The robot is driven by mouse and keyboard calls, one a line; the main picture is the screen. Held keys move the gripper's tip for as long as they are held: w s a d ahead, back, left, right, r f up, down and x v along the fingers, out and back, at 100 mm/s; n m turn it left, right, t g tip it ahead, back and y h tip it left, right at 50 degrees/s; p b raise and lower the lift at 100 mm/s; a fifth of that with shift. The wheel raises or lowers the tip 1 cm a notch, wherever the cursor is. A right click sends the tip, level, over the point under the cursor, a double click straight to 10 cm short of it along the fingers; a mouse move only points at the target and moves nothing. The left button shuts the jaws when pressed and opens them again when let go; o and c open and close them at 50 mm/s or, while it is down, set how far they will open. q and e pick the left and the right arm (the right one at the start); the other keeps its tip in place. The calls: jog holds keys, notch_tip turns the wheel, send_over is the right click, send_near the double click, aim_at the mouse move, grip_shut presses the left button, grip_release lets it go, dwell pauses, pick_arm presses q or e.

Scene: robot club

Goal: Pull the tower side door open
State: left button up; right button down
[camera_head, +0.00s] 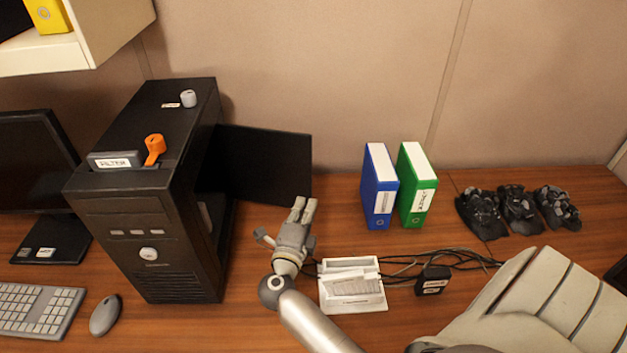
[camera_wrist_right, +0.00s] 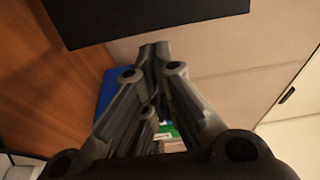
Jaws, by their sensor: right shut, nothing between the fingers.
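The black computer tower (camera_head: 150,210) stands upright on the desk at the left. Its side door (camera_head: 262,165) is a flat black panel that stands swung out to the right from the tower's back edge, leaving the side open. The inside is partly visible and dark. My right gripper (camera_head: 303,206) is shut and empty, just in front of the door's free right end; I cannot tell whether it touches. In the right wrist view the shut fingertips (camera_wrist_right: 155,48) are below the dark door panel (camera_wrist_right: 150,18). My left gripper is out of view.
A white tray (camera_head: 352,300) and a black adapter (camera_head: 432,281) with cables lie near my right arm. Blue (camera_head: 378,190) and green (camera_head: 416,188) binders stand behind, with dark gloves (camera_head: 515,208) to the right. A monitor, keyboard (camera_head: 38,308) and mouse (camera_head: 105,315) are at the left.

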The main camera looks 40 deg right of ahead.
jog(key=p+x, duration=0.1)
jog(key=x, duration=0.8)
jog(key=shift+p, duration=0.3)
jog(key=shift+s, duration=0.1)
jog(key=w+d+n+t+y, duration=0.2)
jog(key=w+d+t+y, duration=0.1)
jog(key=w+d, duration=0.3)
jog(key=shift+w+d+n+b, duration=0.3)
jog(key=shift+d+n, duration=0.1)
jog(key=shift+d, duration=0.05)
jog(key=shift+s+a, duration=0.1)
